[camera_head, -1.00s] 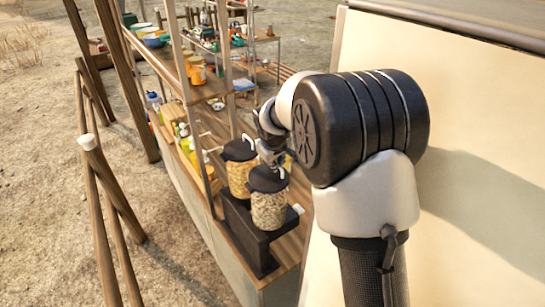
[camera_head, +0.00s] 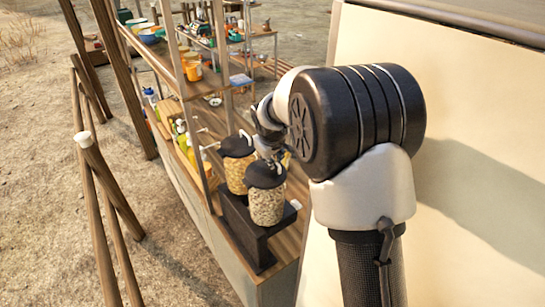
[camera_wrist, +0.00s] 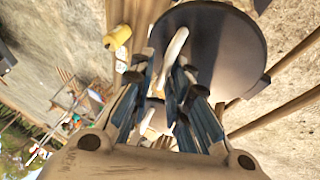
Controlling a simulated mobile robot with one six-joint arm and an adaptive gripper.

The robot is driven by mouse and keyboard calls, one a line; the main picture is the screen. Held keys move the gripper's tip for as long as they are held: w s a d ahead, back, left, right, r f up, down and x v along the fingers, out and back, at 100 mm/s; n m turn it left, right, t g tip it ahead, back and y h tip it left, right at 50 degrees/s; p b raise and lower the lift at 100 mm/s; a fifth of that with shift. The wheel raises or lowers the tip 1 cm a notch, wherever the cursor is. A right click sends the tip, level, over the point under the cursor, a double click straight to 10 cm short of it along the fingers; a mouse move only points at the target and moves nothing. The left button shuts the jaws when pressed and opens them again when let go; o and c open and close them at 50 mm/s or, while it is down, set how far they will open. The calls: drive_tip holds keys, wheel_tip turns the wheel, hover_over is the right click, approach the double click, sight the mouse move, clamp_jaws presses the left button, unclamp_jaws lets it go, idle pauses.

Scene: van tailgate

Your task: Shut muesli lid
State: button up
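Two clear jars of flaky cereal stand on a black stand in the head view, a front jar (camera_head: 266,207) and a back jar (camera_head: 236,178). The front jar has a dark lid (camera_head: 265,174) and the back jar has a dark lid (camera_head: 237,147); both appear to lie over their jars. I cannot tell which holds muesli. My gripper (camera_head: 272,152) is close behind the front jar, its fingertips partly hidden. In the wrist view, my gripper (camera_wrist: 167,80) has its fingers apart around a pale handle (camera_wrist: 175,47) beside a large dark round lid (camera_wrist: 222,50). Contact is unclear.
The black stand (camera_head: 243,228) sits on a wooden counter (camera_head: 290,245). Bottles (camera_head: 182,135) and shelf uprights stand left of and behind the jars. A pale van panel (camera_head: 470,130) is to the right. Wooden rails (camera_head: 105,215) stand at the left, over open sandy ground.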

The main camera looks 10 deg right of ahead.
drive_tip(key=v, duration=1.2)
